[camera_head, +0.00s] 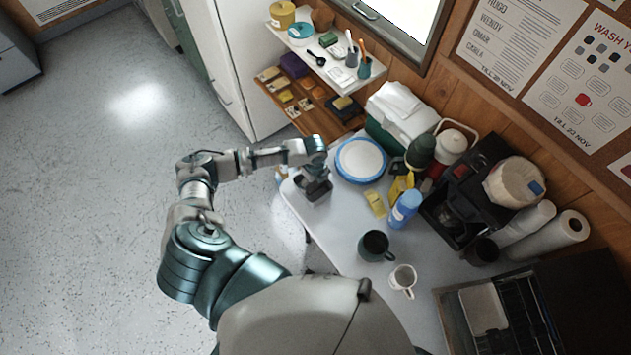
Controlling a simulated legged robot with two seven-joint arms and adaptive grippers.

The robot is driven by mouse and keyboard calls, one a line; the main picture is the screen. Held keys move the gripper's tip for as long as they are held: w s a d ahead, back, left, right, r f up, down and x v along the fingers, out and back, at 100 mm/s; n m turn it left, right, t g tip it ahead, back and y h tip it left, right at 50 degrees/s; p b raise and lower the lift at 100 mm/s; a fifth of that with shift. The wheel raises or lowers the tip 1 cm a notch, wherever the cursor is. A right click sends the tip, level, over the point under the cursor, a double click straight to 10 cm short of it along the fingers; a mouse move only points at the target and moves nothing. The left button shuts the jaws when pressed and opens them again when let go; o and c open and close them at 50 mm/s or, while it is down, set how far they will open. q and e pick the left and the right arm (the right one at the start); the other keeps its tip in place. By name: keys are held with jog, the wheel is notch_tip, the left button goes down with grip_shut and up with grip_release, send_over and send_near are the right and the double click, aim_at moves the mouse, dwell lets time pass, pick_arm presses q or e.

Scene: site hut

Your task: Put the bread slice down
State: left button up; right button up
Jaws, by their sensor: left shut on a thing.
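My left gripper (316,174) is over the far left end of the white table (335,232), pointing down. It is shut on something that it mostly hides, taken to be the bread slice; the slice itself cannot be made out. A dark grey box-like thing (314,193) is right under and around the fingertips; whether the held thing touches it cannot be told. My right gripper is not in view.
A blue-rimmed plate (361,160) is just right of the gripper. A coffee machine (465,215) is farther right. The table's left front is clear.

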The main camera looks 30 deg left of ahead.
aim_at(314, 183)
pick_arm(q)
jog(key=shift+a+f, duration=0.25)
jog(key=shift+a, duration=0.25)
jog(key=shift+d+f, duration=0.1)
jog(key=shift+s+d+f, duration=0.2)
jog(key=shift+d+f, duration=0.05)
jog(key=shift+d, duration=0.3)
jog(key=shift+d+f, duration=0.1)
jog(key=shift+c, duration=0.9)
jog(key=o, duration=1)
jog(key=shift+s+f, duration=0.1)
jog(key=shift+o, duration=0.2)
jog(key=shift+a, duration=0.25)
jog(key=shift+w+a+r, duration=0.1)
jog(key=shift+w+r, duration=0.1)
jog(key=shift+r, duration=0.1)
jog(key=r, duration=0.5)
jog(key=shift+w+a, duration=0.1)
jog(key=shift+w, duration=0.1)
notch_tip(314, 183, up, 8)
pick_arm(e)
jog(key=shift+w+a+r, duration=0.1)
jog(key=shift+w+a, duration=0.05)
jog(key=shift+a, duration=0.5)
pick_arm(q)
jog(key=shift+f, duration=0.1)
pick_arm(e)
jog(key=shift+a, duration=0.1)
